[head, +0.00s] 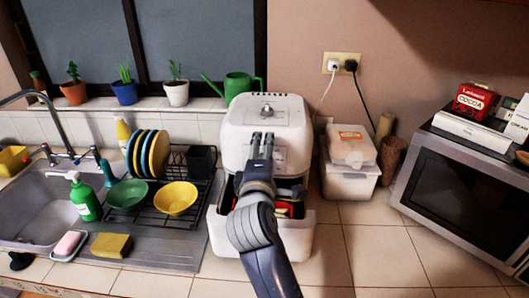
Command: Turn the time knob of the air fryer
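The white air fryer (238,118) stands on the counter in the middle of the head view. A grey knob (266,110) shows on its upper front; no markings around it are readable. The lower drawer (300,235) is pulled out toward me, with red and yellow items inside. My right gripper (262,139) is in front of the air fryer, its fingertips just below the knob in the picture. The fingers look close together, and I see nothing between them. Whether they touch the front panel cannot be told. My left gripper is not in view.
A dish rack (172,217) with plates and bowls stands left of the air fryer, beside the sink (40,215). A lidded plastic container (348,180) stands close on its right, then a microwave (465,190). Counter tiles (375,255) at the front right are clear.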

